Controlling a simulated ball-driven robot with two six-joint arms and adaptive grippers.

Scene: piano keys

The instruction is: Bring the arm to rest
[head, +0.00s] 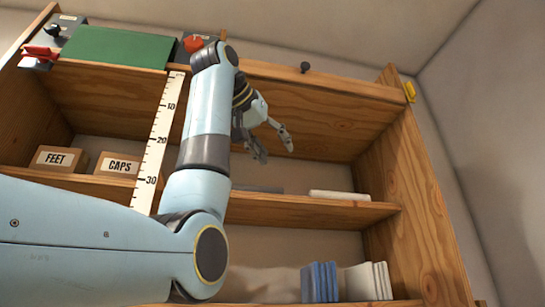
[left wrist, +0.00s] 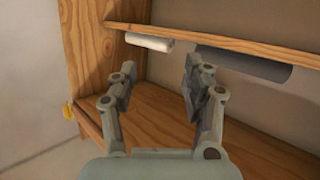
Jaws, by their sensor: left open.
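My left arm (head: 205,140) comes in from the left and reaches up in front of a wooden shelf unit. My left gripper (head: 274,148) is in front of the upper compartment, with its fingers apart and nothing between them. In the left wrist view, the same gripper (left wrist: 160,75) shows both fingers spread and empty, with the wooden boards beyond them. My right gripper is in neither view.
The shelf unit (head: 432,190) holds a FEET box (head: 60,159), a CAPS box (head: 117,164), a white item (head: 339,195) and blue books (head: 319,282). A ruler (head: 157,140) hangs beside my arm. A green panel (head: 115,47) lies on top.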

